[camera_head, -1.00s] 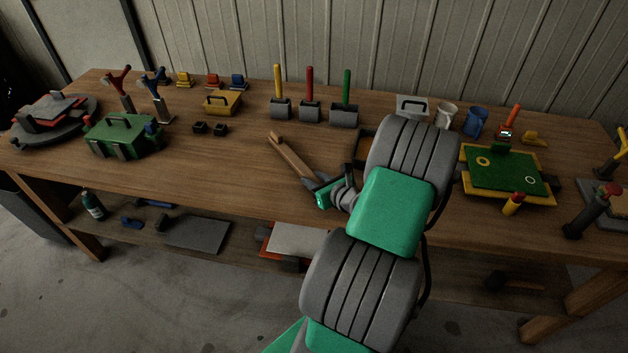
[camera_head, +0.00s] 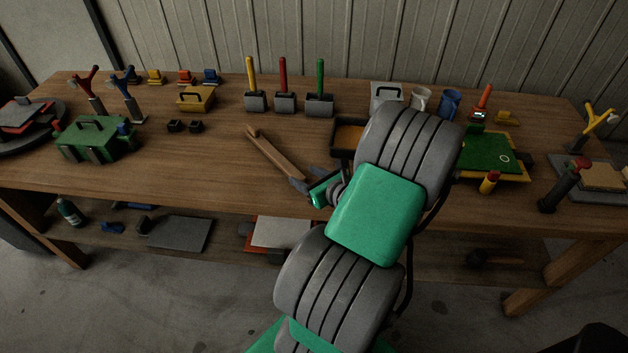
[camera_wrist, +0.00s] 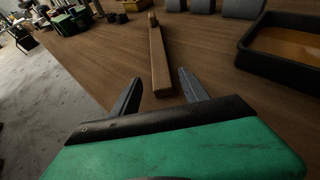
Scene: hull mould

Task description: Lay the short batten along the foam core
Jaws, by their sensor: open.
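A wooden batten (camera_head: 275,152) lies on the bench in front of my gripper, with a small peg-like bit at its far end. In the wrist view the batten (camera_wrist: 158,62) runs away from me, its near end between my fingertips. My gripper (camera_head: 302,182) is open and low over the bench. In the wrist view my gripper (camera_wrist: 160,78) has one finger on each side of the batten, with gaps showing. A tan slab (camera_head: 600,174) on a grey board at the far right may be the foam core; I cannot tell surely.
A dark-rimmed tray (camera_wrist: 262,52) stands right of the batten. Several upright coloured-handled tools (camera_head: 285,102) stand behind it. A green toolbox (camera_head: 95,138) is at the left. Bare bench lies left of the batten.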

